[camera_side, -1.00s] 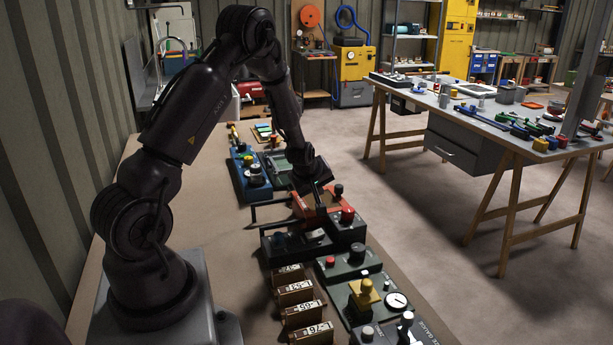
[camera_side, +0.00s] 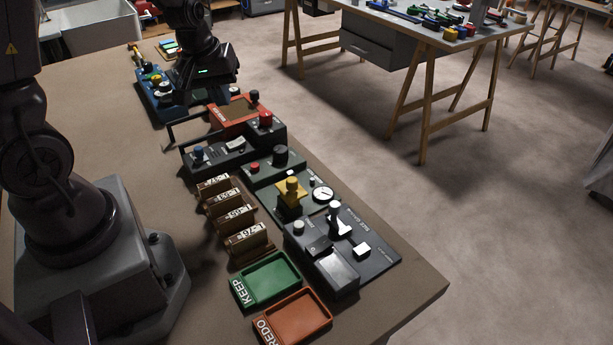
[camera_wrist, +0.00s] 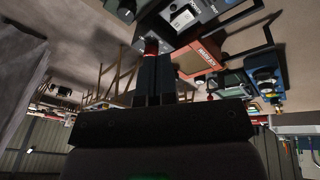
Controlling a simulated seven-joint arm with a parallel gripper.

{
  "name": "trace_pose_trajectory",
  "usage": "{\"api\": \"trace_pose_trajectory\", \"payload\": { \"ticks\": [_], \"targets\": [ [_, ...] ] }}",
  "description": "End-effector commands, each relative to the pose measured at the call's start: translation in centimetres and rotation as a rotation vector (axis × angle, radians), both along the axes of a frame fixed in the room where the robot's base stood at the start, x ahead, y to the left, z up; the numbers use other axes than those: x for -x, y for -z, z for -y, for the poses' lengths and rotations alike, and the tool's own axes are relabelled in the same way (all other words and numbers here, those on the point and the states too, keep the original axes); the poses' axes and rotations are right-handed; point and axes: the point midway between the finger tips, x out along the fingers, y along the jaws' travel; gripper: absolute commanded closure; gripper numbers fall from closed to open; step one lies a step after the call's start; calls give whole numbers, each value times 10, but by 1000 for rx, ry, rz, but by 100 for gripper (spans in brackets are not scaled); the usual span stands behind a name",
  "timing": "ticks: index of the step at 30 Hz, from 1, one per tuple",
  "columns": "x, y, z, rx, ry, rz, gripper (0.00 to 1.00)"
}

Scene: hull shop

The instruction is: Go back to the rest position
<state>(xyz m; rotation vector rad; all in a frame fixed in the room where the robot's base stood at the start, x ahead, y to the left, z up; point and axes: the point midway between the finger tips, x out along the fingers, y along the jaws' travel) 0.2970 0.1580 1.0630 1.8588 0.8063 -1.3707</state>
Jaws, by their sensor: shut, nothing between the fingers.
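My gripper (camera_side: 208,78) is in the upper left of the side view, above the far part of the bench and apart from the devices, with its fingertips hard to make out there. In the wrist view the two dark fingers (camera_wrist: 154,78) stand side by side, shut with nothing between them. No mark of the rest position shows.
A blue device (camera_side: 150,92) stands left of my gripper, and a dark block with a red knob (camera_side: 265,120) to its right. Wooden holders (camera_side: 245,240), a gauge panel (camera_side: 322,193), a green KEEP tray (camera_side: 290,268) and an orange REDO tray (camera_side: 322,330) line the bench nearer the camera.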

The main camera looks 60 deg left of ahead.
Motion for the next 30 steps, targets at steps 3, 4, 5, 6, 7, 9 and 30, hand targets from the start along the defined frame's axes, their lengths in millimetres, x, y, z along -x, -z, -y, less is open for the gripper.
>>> {"api": "trace_pose_trajectory", "payload": {
  "ticks": [3,4,5,6,7,9,30],
  "targets": [
    [14,-37,44,-2,239,-17,100],
    [19,-45,54,-7,299,-21,100],
    [25,-54,64,-15,361,-24,100],
    [33,-65,77,-28,441,-26,100],
    [40,-73,86,-40,498,-28,100],
    [56,-90,105,-76,620,-25,100],
    [101,-153,159,-278,920,177,100]
  ]
}}
